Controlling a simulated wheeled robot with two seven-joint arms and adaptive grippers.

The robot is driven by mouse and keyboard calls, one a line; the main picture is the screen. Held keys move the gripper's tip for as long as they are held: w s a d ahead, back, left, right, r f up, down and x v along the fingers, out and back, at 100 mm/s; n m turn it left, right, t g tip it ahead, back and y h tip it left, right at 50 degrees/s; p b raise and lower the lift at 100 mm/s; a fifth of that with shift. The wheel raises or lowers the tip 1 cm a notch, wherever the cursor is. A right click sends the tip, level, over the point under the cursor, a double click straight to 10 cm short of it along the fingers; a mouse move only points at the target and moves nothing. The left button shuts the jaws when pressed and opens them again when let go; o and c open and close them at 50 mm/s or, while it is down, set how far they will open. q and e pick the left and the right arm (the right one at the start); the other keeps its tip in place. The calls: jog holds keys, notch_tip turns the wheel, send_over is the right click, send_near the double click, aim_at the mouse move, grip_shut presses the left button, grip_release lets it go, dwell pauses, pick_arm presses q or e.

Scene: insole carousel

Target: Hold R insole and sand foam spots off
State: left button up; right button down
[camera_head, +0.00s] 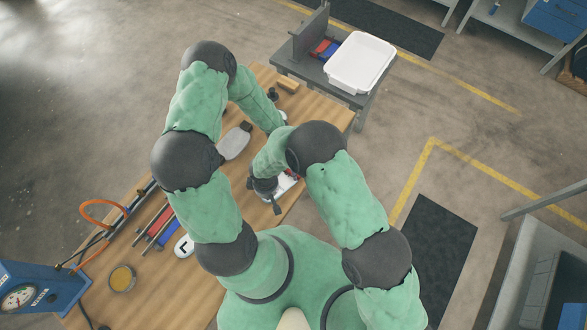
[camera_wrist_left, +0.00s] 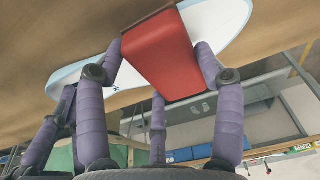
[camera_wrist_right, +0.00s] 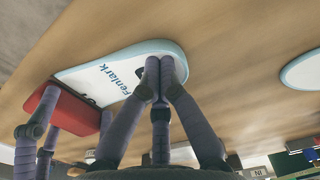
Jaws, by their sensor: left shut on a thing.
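A white insole with a pale blue edge (camera_wrist_right: 120,75) lies on the wooden bench, "Fenlark" printed on it. My right gripper (camera_wrist_right: 155,75) has its fingers closed together, fingertips over the insole near one end; I cannot tell how firmly they touch. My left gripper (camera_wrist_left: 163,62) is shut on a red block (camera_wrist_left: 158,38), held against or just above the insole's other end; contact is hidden. The insole also shows in the left wrist view (camera_wrist_left: 222,22). In the head view my right gripper (camera_head: 267,192) shows, while my left gripper is mostly hidden behind my arms. No foam spots are distinguishable.
Another pale insole shape (camera_head: 235,142) lies further left on the bench (camera_head: 195,285). A white bin (camera_head: 360,62) stands on a side table.

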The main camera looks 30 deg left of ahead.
aim_at(287, 180)
pick_arm(q)
jog(key=shift+s+d+f, duration=0.1)
jog(key=shift+s, duration=1.55)
jog(key=shift+w, duration=0.65)
pick_arm(e)
jog(key=shift+s, duration=0.1)
pick_arm(q)
jog(key=shift+w+d+r, duration=0.1)
jog(key=shift+w, duration=1.3)
jog(key=shift+w+d+r, duration=0.1)
jog(key=shift+w, duration=1.3)
jog(key=shift+r, duration=0.1)
notch_tip(287, 180, up, 7)
